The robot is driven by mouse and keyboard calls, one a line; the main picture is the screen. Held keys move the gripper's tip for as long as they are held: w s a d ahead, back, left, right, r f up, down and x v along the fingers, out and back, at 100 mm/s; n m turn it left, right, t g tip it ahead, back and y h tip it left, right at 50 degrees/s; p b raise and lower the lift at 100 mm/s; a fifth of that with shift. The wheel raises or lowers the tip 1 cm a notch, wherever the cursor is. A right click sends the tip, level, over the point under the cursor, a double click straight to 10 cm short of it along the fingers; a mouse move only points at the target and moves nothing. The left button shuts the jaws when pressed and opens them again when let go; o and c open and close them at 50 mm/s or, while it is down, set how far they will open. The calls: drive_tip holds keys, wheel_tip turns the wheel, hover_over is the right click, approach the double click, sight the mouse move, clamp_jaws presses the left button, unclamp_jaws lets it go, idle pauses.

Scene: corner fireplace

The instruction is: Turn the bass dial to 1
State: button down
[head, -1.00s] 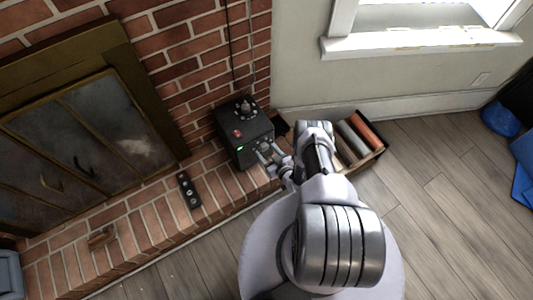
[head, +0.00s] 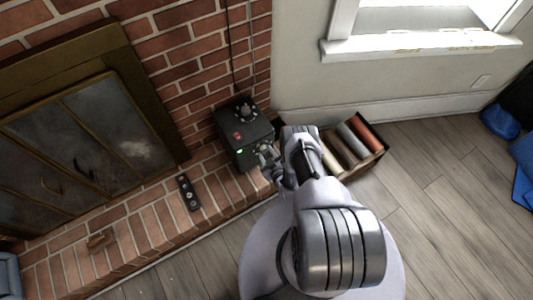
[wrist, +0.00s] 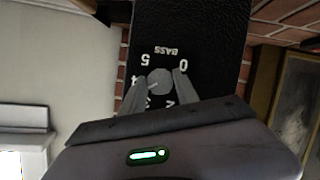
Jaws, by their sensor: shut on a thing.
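The black box (head: 236,136) stands on the brick hearth, with a green light on its front. In the wrist view its face appears upside down, with the word BASS (wrist: 166,51) and white numbers around a grey bass dial (wrist: 159,79). My gripper (wrist: 158,84) is shut on the dial, one finger on each side. A faint light mark on the dial points to the lower left of the wrist view, roughly toward the 4 or 3; the exact number is unclear. The 1 is hidden by my gripper. In the head view my gripper (head: 266,158) is at the box's front.
A remote (head: 188,192) lies on the hearth left of the box. A crate of colored rolls (head: 384,151) stands on the floor to the right. The box's top has a red switch (head: 237,135) and a knob. Cords run up the brick wall behind.

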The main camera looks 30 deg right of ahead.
drive_tip(key=shift+n+h, duration=0.3)
drive_tip(key=c, duration=0.9)
unclamp_jaws()
